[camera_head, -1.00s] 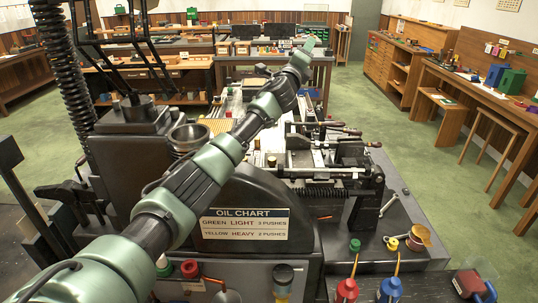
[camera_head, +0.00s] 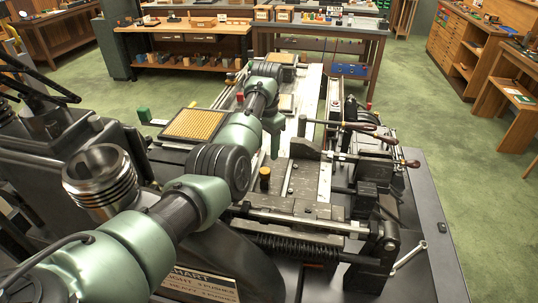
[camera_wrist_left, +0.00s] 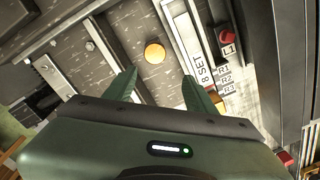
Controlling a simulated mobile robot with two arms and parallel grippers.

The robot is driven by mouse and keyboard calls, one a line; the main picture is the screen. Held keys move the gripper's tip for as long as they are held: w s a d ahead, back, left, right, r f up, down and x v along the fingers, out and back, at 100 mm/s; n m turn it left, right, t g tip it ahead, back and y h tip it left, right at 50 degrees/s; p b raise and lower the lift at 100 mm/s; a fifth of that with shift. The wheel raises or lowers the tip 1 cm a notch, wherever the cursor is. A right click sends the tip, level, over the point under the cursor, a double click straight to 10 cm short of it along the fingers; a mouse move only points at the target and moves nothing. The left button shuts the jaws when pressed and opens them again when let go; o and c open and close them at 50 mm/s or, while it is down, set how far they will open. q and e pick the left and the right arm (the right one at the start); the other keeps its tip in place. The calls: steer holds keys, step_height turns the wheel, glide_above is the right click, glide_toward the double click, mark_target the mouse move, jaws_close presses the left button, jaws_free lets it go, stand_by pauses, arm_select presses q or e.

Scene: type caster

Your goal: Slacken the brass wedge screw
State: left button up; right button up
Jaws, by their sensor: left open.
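The brass wedge screw appears as a small round brass-coloured head on a dark upright (camera_head: 265,178) on the machine bed. In the left wrist view, its round face (camera_wrist_left: 154,52) lies beyond the fingertips, roughly in line with the gap between them. My left gripper (camera_head: 274,143) points down above the bed, beyond the screw in the head view. In the left wrist view its two green fingers (camera_wrist_left: 158,86) are spread and nothing is between them. The gripper is apart from the screw. My right gripper is not in view.
Wooden-handled levers (camera_head: 360,127) and a metal rod assembly (camera_head: 305,222) stand right of the screw. A yellow gridded tray (camera_head: 197,124) and a threaded metal cup (camera_head: 101,182) are to the left. A red button (camera_wrist_left: 227,38) sits beside an "8 SET" strip.

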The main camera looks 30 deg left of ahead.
mark_target(265, 170)
arm_select(q)
steer(key=shift+s+d+f, duration=0.15)
steer(key=shift+s+d, duration=0.1)
steer(key=shift+s, duration=0.2)
steer(key=f, duration=0.1)
steer(key=s+f+p, duration=0.1)
steer(key=shift+s+a+f, duration=0.1)
steer(key=shift+s+f, duration=0.1)
steer(key=shift+f, duration=0.15)
step_height(265, 170, down, 3)
steer(key=shift+w+r, duration=0.1)
steer(key=shift+w, duration=0.05)
steer(key=shift+w+f, duration=0.2)
steer(key=shift+f, duration=0.65)
steer(key=shift+c, duration=0.8)
jaws_close()
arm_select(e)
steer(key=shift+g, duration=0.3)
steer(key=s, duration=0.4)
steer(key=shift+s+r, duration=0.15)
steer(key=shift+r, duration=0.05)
arm_select(q)
steer(key=shift+n, duration=0.5)
